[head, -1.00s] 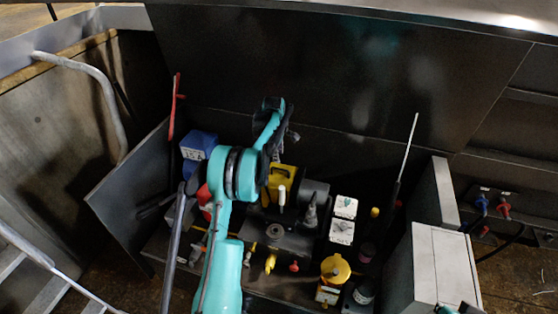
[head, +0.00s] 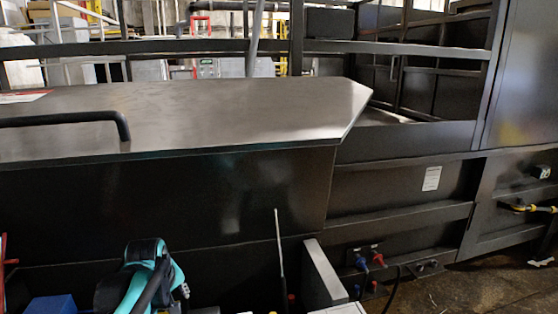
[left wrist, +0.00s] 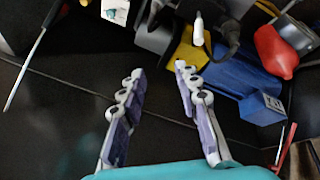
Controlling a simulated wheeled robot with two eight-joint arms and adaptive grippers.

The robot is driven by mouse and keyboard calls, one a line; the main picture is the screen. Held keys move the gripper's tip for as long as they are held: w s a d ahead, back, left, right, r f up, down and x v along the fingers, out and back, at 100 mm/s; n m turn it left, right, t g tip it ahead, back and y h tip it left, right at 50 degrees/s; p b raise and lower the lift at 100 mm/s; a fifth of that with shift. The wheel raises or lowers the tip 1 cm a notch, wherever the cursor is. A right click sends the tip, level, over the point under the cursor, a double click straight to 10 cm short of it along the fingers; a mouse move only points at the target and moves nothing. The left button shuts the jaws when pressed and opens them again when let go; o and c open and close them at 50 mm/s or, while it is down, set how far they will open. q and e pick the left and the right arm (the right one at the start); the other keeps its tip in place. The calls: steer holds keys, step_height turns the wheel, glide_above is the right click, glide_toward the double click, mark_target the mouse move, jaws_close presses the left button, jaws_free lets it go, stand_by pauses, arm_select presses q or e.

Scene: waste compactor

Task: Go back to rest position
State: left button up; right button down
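My left arm shows as teal and black links at the bottom left of the head view. In the left wrist view my left gripper (left wrist: 158,70) is open, its two grey and lilac fingers apart with nothing between them. The fingers point at the dark compactor panel and the cluttered equipment beyond. A blue box (left wrist: 257,108) lies right of the fingers, with a yellow part (left wrist: 187,50) just beyond the tips. I see no contact with either. My right gripper is in neither current view.
The compactor's dark front and grey top (head: 190,115) with a black handle (head: 65,120) fill the head view. A thin upright rod (head: 279,250) stands right of my left arm. Blue and red connectors (head: 368,259) sit lower right, near open floor (head: 450,288). A red object (left wrist: 275,52) lies beside the blue box.

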arm_select(q)
steer(key=s+d+f+m, duration=0.1)
steer(key=s+d+m, duration=0.2)
steer(key=s, duration=0.3)
steer(key=s+d+f+m+t, duration=0.1)
steer(key=s+d+f+m, duration=0.1)
steer(key=s, duration=0.5)
steer(key=s+d+f+m+t, duration=0.1)
steer(key=s+d+f+m, duration=0.1)
steer(key=s+d+m, duration=0.2)
steer(key=shift+s+d+f+m+h, duration=0.2)
steer(key=shift+s+m+h, duration=0.2)
steer(key=shift+s, duration=1.15)
